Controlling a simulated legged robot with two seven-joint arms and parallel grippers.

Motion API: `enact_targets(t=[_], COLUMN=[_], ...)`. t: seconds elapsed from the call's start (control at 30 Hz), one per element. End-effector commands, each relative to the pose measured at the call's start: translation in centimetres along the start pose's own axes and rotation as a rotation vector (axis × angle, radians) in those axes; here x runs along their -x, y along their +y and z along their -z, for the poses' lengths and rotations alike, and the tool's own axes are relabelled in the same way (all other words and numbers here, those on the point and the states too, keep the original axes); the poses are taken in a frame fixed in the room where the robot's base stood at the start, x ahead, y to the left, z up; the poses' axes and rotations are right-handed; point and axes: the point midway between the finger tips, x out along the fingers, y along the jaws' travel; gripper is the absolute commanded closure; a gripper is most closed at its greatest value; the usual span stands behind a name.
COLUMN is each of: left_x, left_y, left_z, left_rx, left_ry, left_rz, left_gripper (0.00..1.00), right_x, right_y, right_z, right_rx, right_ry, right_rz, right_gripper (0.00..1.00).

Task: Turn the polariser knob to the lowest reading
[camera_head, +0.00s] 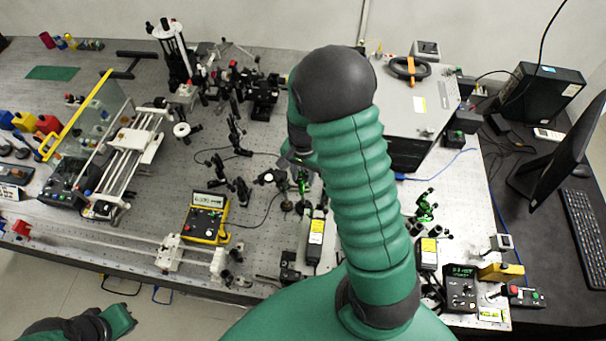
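My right arm rises through the middle of the view and bends down at its dark elbow. Its gripper (291,163) is small and partly hidden behind the arm, above the optics in the middle of the bench. I cannot tell whether its fingers are open or touch anything. A small green-lit optic mount (303,184) stands just below it, and a dark mount with a pale round face (266,178) stands to its left. I cannot tell which carries the polariser knob. A yellow meter (206,219) has a lit display, too small to read surely. My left arm shows at the lower left, its gripper out of view.
Black optic posts (240,190) stand left of the gripper. A yellow-labelled box (316,240) stands close below it. A large grey instrument (420,115) is at the right, a rail stage (130,145) at the left.

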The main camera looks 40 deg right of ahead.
Motion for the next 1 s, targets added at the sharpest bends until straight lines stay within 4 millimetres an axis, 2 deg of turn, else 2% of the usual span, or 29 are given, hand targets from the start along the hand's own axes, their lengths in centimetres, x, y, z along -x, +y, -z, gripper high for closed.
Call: enact_targets(t=[0.3, 0.43, 0.57, 0.8, 1.0], left_x=[0.0, -0.4, -1.1, -2.2, -2.7], left_y=[0.0, 0.0, 0.0, 0.0, 0.0], left_z=[0.0, -0.1, -0.2, -0.5, -0.7], left_rx=[0.000, 0.000, 0.000, 0.000, 0.000], left_ry=[0.000, 0.000, 0.000, 0.000, 0.000], left_rz=[0.000, 0.000, 0.000, 0.000, 0.000], left_gripper=[1.00, 1.00, 1.00, 1.00, 1.00], right_x=[0.1, 1.4, 4.5, 11.6, 15.7], right_y=[0.0, -0.2, -0.3, -0.2, -0.3], right_z=[0.0, 0.1, 0.1, -0.1, 0.0], right_rx=[0.000, 0.001, 0.002, 0.000, 0.000], right_ry=[0.001, 0.003, 0.007, 0.007, 0.004], right_rz=[0.001, 0.004, 0.008, 0.006, 0.003], right_gripper=[0.61, 0.61, 0.61, 0.61, 0.61])
